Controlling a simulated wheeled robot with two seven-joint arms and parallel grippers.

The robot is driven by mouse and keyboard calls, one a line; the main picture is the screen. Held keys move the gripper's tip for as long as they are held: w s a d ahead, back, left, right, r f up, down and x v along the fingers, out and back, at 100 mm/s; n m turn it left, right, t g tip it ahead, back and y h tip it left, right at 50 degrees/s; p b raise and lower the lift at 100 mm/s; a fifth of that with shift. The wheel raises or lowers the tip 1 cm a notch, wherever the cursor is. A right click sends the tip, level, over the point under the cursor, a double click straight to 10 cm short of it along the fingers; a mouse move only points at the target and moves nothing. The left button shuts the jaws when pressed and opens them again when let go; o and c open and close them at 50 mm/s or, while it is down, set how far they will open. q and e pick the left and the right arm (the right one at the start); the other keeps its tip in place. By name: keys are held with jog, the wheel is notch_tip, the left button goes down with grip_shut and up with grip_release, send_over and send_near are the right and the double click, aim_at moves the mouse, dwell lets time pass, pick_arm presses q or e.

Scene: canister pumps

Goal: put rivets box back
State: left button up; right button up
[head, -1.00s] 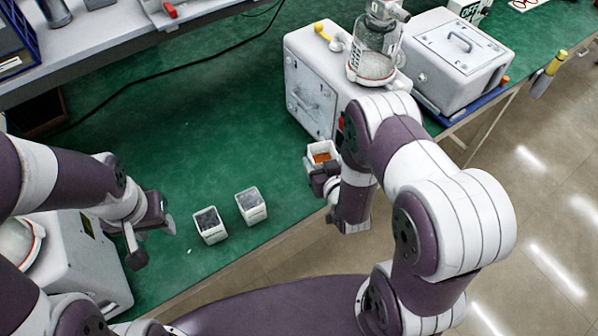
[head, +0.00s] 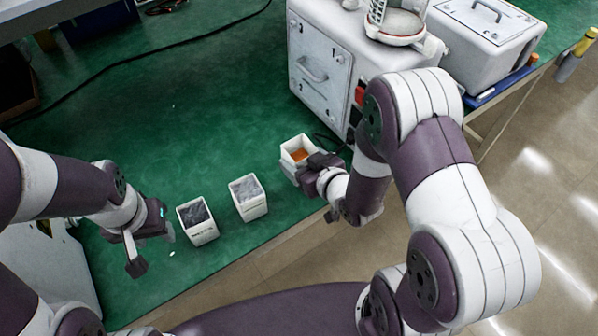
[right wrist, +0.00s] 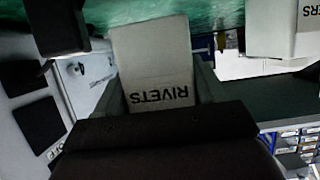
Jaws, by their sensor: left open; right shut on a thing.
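The rivets box (head: 289,166) is a small white open-topped bin with orange-brown contents. My right gripper (head: 308,172) is shut on it near the front edge of the green table; I cannot tell whether its base touches the table. In the right wrist view the box's RIVETS label (right wrist: 160,92) shows upside down between the fingers. Two similar white bins with dark grey contents, a middle one (head: 253,208) and a left one (head: 203,233), stand to its left. My left gripper (head: 152,246) is open and empty, left of these bins.
A white cabinet unit (head: 320,75) with a glass canister (head: 398,20) on top stands behind the rivets box. Another white case (head: 487,35) is at the back right. The green table (head: 190,120) is clear behind the bins. A black cable crosses at the back left.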

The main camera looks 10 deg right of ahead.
jog(key=f, duration=0.2)
jog(key=f+b, duration=0.1)
jog(key=f, duration=0.1)
jog(key=shift+w+a+f, duration=0.1)
jog(key=shift+w+a, duration=0.2)
jog(key=shift+w, duration=0.1)
jog(key=shift+f, duration=0.15)
jog(key=shift+s, duration=0.1)
jog(key=shift+f, duration=0.2)
jog(key=o, duration=1)
jog(key=shift+r, duration=0.1)
